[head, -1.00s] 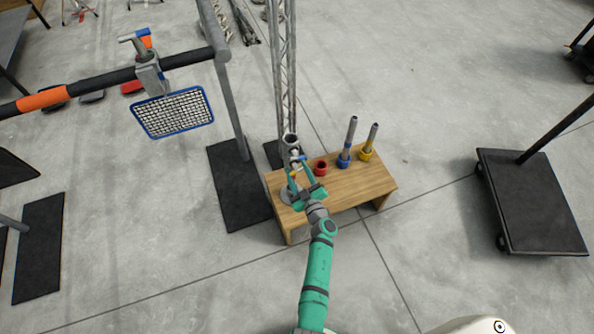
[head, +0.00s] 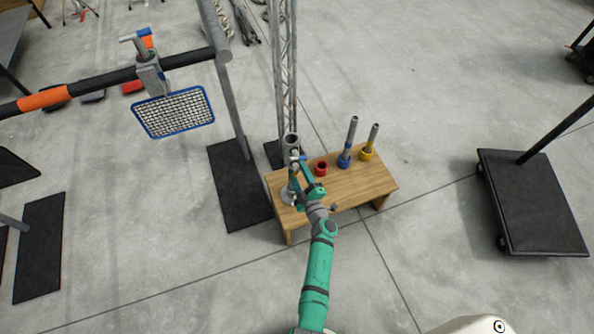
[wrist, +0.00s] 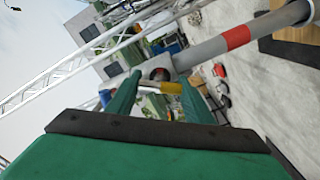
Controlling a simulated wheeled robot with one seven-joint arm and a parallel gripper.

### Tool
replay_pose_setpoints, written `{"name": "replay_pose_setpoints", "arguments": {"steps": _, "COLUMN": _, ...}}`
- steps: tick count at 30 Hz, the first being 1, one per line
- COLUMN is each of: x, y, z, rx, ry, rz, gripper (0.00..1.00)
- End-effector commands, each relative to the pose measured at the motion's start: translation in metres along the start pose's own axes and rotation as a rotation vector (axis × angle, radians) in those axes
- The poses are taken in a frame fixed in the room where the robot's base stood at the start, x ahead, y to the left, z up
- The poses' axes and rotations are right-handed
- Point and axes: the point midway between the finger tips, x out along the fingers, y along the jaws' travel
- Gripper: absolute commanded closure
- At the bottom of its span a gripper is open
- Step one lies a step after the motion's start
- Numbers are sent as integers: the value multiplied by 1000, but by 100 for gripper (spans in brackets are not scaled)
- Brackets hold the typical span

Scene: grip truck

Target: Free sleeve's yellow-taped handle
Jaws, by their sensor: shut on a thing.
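The grey sleeve (wrist: 156,72) sits around a grey upright tube with a red band (wrist: 237,37) in the wrist view. Its yellow-taped handle (wrist: 172,88) sticks out from the sleeve between my green fingers. My gripper (head: 299,170) is at the post (head: 291,143) on the left end of the bench; in the wrist view my gripper (wrist: 160,92) is shut on the yellow-taped handle. In the head view the handle is mostly hidden by my fingers.
The wooden bench (head: 350,190) also carries a red cup (head: 321,168), a blue-based pin (head: 345,160) and a yellow-based pin (head: 368,154). A lattice truss (head: 285,70) rises behind it. A black cart (head: 535,205) stands right; bare floor lies between.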

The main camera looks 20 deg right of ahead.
Motion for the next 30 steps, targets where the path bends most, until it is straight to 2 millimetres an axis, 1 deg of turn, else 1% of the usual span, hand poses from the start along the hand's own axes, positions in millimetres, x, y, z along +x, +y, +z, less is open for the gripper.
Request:
{"name": "replay_pose_setpoints", "arguments": {"steps": 8, "x": 0, "y": -2, "z": -1, "rx": 0, "ry": 0, "rz": -3, "gripper": 76}}
{"name": "replay_pose_setpoints", "arguments": {"steps": 9, "x": 0, "y": -2, "z": -1, "rx": 0, "ry": 0, "rz": -3, "gripper": 51}}
{"name": "replay_pose_setpoints", "arguments": {"steps": 11, "x": 0, "y": -2, "z": -1, "rx": 1, "ry": 1, "rz": -3, "gripper": 37}}
{"name": "replay_pose_setpoints", "arguments": {"steps": 12, "x": 0, "y": -2, "z": -1, "rx": 1, "ry": 1, "rz": -3, "gripper": 34}}
{"name": "replay_pose_setpoints", "arguments": {"steps": 20, "x": 0, "y": -2, "z": -1, "rx": 1, "ry": 2, "rz": -3, "gripper": 34}}
{"name": "replay_pose_setpoints", "arguments": {"steps": 23, "x": -5, "y": -2, "z": -1, "rx": 1, "ry": 1, "rz": -3, "gripper": 34}}
{"name": "replay_pose_setpoints", "arguments": {"steps": 26, "x": -16, "y": -2, "z": 0, "rx": 1, "ry": -1, "rz": -2, "gripper": 34}}
{"name": "replay_pose_setpoints", "arguments": {"steps": 30, "x": -42, "y": -3, "z": 0, "rx": 1, "ry": -2, "rz": -3, "gripper": 34}}
